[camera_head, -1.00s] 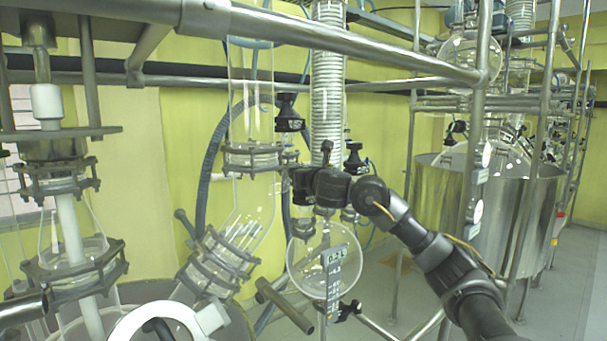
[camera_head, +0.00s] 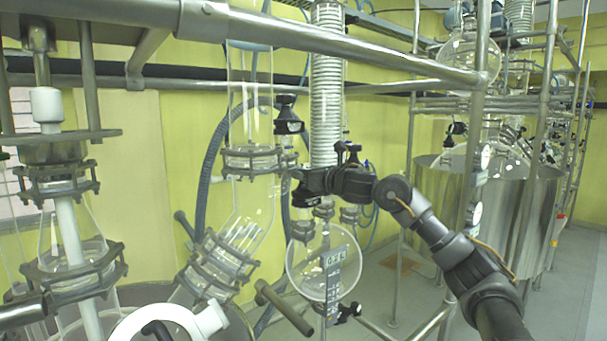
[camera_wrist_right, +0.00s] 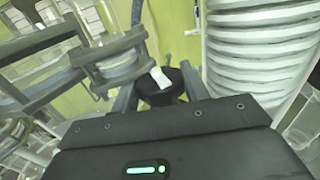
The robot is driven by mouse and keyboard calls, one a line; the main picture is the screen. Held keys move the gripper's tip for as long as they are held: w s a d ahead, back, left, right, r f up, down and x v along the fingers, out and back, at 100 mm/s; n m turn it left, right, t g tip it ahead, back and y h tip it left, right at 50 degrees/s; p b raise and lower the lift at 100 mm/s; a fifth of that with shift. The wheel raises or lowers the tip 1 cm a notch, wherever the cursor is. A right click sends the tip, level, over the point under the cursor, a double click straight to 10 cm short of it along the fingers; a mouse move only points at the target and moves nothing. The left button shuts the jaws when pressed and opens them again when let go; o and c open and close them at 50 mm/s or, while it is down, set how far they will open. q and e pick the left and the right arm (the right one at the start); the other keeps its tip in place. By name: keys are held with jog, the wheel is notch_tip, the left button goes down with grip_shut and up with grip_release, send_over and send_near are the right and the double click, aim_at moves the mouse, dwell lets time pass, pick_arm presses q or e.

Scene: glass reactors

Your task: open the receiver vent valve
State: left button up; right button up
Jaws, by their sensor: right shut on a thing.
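The receiver is a round glass flask (camera_head: 322,262) with a "0.2 L" label plate, below the coiled glass condenser (camera_head: 327,85) in the head view. My right gripper (camera_head: 300,187) is just above the flask, in front of the glass column. In the right wrist view, a round black valve knob (camera_wrist_right: 160,86) with a white pointer mark sits between the two fingers of this gripper, which is shut on it. The gripper body hides the knob's lower part and stem. In the head view I cannot make the knob out apart from the dark gripper. My left gripper is not in view.
A steel frame rail (camera_head: 330,42) crosses above my right arm. Another black valve (camera_head: 288,115) is mounted on the glass left of the condenser. A clamped glass elbow (camera_head: 235,235) stands left of the flask. A steel vessel (camera_head: 500,215) stands at right, with open floor before it.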

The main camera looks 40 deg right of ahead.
jog(key=n+y, duration=0.1)
jog(key=n+y+p, duration=0.1)
jog(key=y, duration=0.1)
jog(key=shift+d+r, duration=0.1)
jog(key=shift+r, duration=0.1)
jog(key=n+g+y+p, duration=0.1)
jog(key=y, duration=0.1)
jog(key=shift+f+n+y, duration=0.15)
jog(key=shift+n+y, duration=0.25)
jog(key=o, duration=0.8)
jog(key=shift+c, duration=0.2)
jog(key=shift+f, duration=0.1)
